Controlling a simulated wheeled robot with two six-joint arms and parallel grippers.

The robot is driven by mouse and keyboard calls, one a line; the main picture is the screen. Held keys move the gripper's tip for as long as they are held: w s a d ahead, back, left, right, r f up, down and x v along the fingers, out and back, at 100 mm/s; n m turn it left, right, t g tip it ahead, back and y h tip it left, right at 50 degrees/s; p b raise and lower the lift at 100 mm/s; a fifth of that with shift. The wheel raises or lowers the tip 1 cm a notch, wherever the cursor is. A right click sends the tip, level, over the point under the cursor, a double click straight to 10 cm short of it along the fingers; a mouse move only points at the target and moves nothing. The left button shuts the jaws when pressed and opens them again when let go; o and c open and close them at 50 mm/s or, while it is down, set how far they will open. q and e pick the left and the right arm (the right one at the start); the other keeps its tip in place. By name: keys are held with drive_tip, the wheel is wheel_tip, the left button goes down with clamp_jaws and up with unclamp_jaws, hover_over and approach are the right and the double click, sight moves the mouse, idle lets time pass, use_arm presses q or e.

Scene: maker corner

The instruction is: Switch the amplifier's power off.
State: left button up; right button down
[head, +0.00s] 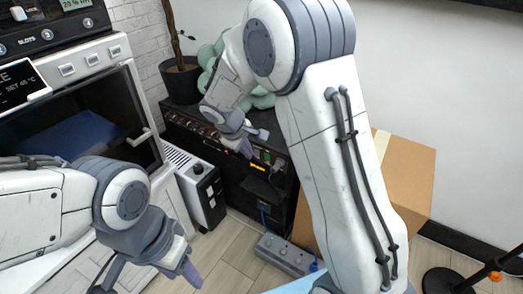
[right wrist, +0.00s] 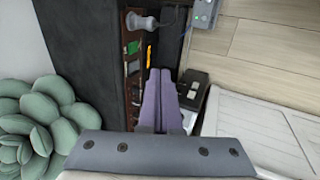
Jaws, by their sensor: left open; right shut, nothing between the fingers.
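The amplifier (head: 238,185) is a black box standing on the floor in the head view, with a control panel along its upper front edge. My right gripper (head: 246,151) is shut and empty, close to the panel beside the lit switch. In the right wrist view the shut purple fingers (right wrist: 160,72) point along the panel, and the orange light (right wrist: 149,52) shows just past their tips. Whether they touch the panel I cannot tell. My left gripper (head: 190,275) is open at the lower left, away from the amplifier.
A white box with a black front (head: 201,190) stands left of the amplifier, beside an oven-like machine (head: 95,110). A grey plug (right wrist: 143,22) sits in the panel. A power strip (head: 286,254) lies on the floor. A cardboard box (head: 408,180) and a green cushion (right wrist: 40,118) are nearby.

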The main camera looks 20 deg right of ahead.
sight(267, 157)
drive_tip(key=shift+w+d+f, duration=0.1)
drive_tip(key=shift+w+d, duration=0.05)
drive_tip(key=shift+w, duration=0.05)
drive_tip(key=w+d+f+b, duration=0.4)
drive_tip(key=w+d+f, duration=0.1)
drive_tip(key=f, duration=0.3)
drive_tip(key=shift+d+f, duration=0.3)
drive_tip(key=shift+d, duration=0.4)
